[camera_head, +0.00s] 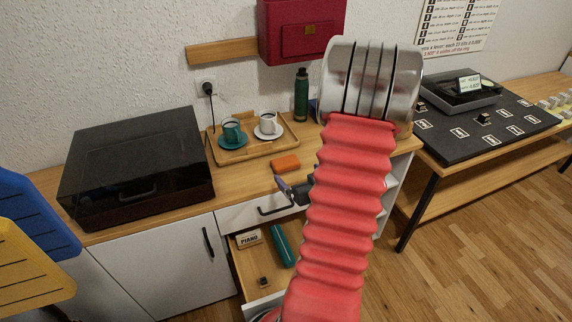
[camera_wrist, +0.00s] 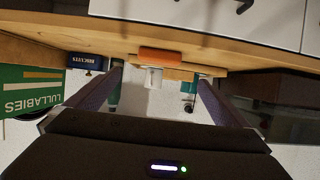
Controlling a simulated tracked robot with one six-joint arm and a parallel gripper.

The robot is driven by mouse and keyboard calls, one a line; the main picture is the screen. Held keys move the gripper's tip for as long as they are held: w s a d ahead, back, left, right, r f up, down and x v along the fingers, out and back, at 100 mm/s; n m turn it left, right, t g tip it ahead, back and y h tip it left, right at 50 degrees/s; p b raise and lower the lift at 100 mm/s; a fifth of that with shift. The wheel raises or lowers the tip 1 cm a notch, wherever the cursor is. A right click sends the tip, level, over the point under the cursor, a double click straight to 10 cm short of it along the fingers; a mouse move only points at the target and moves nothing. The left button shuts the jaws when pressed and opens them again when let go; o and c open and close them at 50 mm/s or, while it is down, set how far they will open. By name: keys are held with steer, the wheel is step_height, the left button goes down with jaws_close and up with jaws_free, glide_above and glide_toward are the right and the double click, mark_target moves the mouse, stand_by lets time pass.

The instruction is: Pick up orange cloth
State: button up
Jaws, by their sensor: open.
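The orange cloth (camera_head: 286,163) is a small folded block lying on the wooden cabinet top, in front of the tray. In the wrist view, which looks upside down, the cloth (camera_wrist: 160,57) sits in the gap between my fingers, beyond them. My gripper (camera_head: 283,186) is at the cabinet's front edge, just in front of the cloth and apart from it. It is open and empty in the wrist view (camera_wrist: 158,78). My red arm hides part of the gripper in the head view.
A wooden tray (camera_head: 226,158) with a teal cup (camera_head: 231,131) and a white cup (camera_head: 268,122) stands behind the cloth. A dark-lidded box (camera_head: 135,165) is left. An open drawer (camera_head: 262,285) holds several items below. A green bottle (camera_head: 301,95) stands at the back.

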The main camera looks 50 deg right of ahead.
mark_target(287, 163)
steer(key=x, duration=0.8)
steer(key=shift+w+f, duration=0.1)
steer(key=shift+w, duration=0.05)
steer(key=shift+w+d, duration=0.1)
steer(key=shift+d, duration=0.05)
steer(key=shift+x, duration=2.6)
steer(key=shift+d, duration=0.1)
steer(key=shift+c, duration=0.3)
steer(key=c, duration=1.1)
steer(key=shift+c, duration=0.2)
